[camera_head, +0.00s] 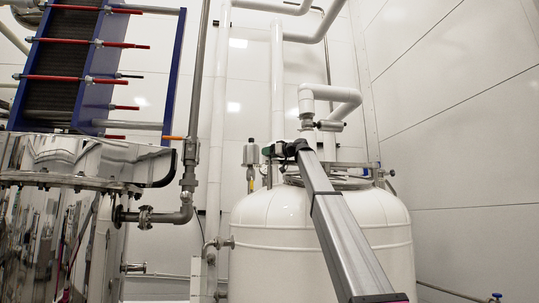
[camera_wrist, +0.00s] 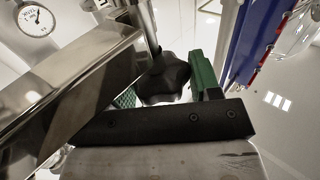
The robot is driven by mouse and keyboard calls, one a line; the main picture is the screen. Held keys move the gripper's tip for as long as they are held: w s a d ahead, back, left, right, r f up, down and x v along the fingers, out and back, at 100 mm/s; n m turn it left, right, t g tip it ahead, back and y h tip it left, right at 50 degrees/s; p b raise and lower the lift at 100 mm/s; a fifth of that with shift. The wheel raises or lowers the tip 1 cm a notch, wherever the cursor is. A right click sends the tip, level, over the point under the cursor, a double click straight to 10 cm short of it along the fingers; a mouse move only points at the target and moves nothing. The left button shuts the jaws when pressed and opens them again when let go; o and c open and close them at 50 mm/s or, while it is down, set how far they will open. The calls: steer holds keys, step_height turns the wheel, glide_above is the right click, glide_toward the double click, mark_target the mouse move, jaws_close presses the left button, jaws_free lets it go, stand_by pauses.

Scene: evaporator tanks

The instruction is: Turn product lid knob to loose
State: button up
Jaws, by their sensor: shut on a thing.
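The product lid knob (camera_wrist: 166,78) is a dark, star-shaped knob on a metal rod, seen in the wrist view. My gripper (camera_wrist: 163,88) has green-padded fingers, one on each side of the knob, and is shut on it. In the head view, my gripper (camera_head: 274,151) is at the top left of the white tank (camera_head: 270,222), by the edge of its lid (camera_head: 350,183). My arm hides part of the lid and tank there, and the knob cannot be made out. The knob's turn position cannot be told.
A shiny metal bar (camera_wrist: 60,75) runs close beside my gripper in the wrist view. A round gauge (camera_wrist: 36,20) shows at upper left. White pipes (camera_head: 330,95) rise behind the lid. A polished steel tank (camera_head: 50,220) and a blue-framed plate exchanger (camera_head: 100,70) stand at left.

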steer(key=shift+n+g+y, duration=0.4)
steer(key=shift+n+g, duration=0.2)
steer(key=shift+g, duration=0.4)
steer(key=shift+f, duration=0.1)
steer(key=o, duration=0.9)
steer(key=v, duration=1)
steer(key=shift+d, duration=0.4)
